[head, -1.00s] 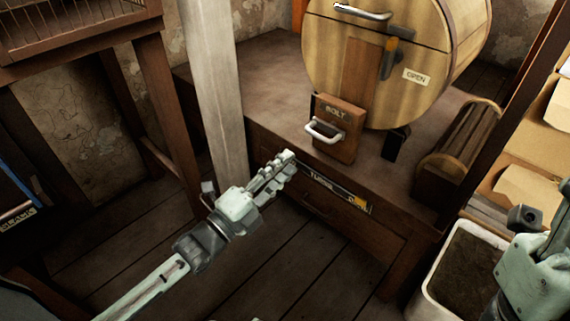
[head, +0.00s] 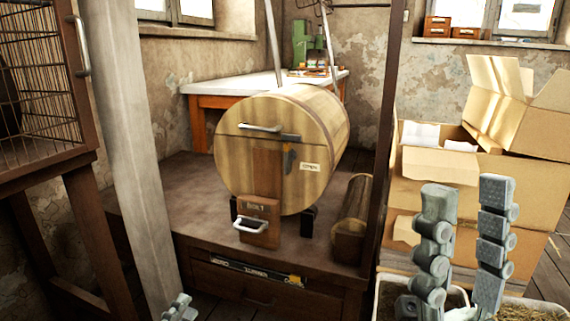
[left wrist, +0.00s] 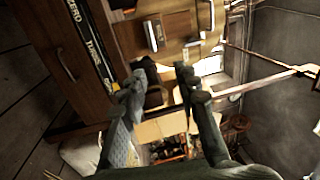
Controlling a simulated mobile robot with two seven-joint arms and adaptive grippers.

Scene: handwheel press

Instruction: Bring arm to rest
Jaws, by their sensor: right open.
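My left gripper (head: 178,308) shows only as a small grey piece at the bottom edge of the head view, in front of the wooden bench and near the foot of the pale post. In the left wrist view its two fingers (left wrist: 160,75) stand apart with nothing held between them. My right gripper (head: 467,195) rises at the lower right of the head view. Its two jointed grey fingers point up, wide apart and empty, in front of the cardboard boxes.
A wooden barrel (head: 275,150) with an OPEN label sits on the bench (head: 195,215), with a BOLT block (head: 258,222) at its front. A pale post (head: 140,150) and wire cage (head: 40,80) stand left. Cardboard boxes (head: 450,185) and a white-rimmed bin (head: 383,290) are right.

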